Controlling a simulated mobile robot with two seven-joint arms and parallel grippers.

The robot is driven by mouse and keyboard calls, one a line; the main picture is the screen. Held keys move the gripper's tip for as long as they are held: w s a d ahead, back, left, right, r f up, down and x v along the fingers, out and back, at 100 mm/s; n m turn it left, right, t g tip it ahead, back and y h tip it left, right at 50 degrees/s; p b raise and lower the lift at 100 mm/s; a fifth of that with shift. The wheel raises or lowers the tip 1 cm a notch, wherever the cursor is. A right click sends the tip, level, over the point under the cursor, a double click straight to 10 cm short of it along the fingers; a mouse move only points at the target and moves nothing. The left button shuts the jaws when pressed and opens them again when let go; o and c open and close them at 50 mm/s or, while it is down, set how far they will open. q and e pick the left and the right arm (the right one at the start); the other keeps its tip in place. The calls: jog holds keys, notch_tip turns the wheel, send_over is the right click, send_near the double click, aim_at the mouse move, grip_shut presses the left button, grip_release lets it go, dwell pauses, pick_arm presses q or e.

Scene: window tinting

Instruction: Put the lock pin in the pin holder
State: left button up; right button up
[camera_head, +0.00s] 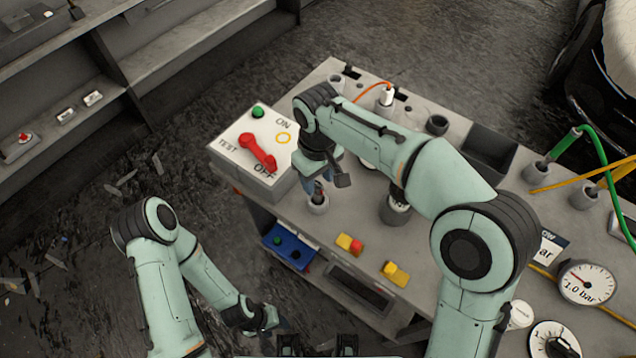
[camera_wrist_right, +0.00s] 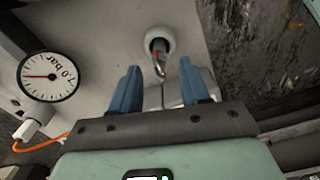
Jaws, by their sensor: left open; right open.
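My right gripper (camera_head: 322,186) is over the cart top, just above a small grey cylindrical holder (camera_head: 318,205), which looks like the pin holder. In the right wrist view its blue fingers (camera_wrist_right: 161,88) are open and apart, with nothing clasped between them. In that view the round holder (camera_wrist_right: 158,38) lies just beyond the fingertips. A shiny metal piece with a bit of red, seemingly the lock pin (camera_wrist_right: 158,66), stands in its opening, tilted. How deep it sits cannot be told. My left gripper (camera_head: 280,326) is low at the left of the cart, open and empty.
A white switch box (camera_head: 240,138) with a red lever stands at the cart's left corner. A larger grey cylinder (camera_head: 396,212) is right of the holder. A gauge (camera_wrist_right: 48,77) and an orange cable (camera_wrist_right: 40,146) are close by.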

notch_tip(320, 180, up, 8)
jog(key=shift+r+p, duration=0.15)
jog(key=shift+p, duration=0.55)
pick_arm(q)
jog(key=shift+w+r, duration=0.75)
jog(key=shift+r, duration=0.35)
jog(key=shift+s, duration=0.1)
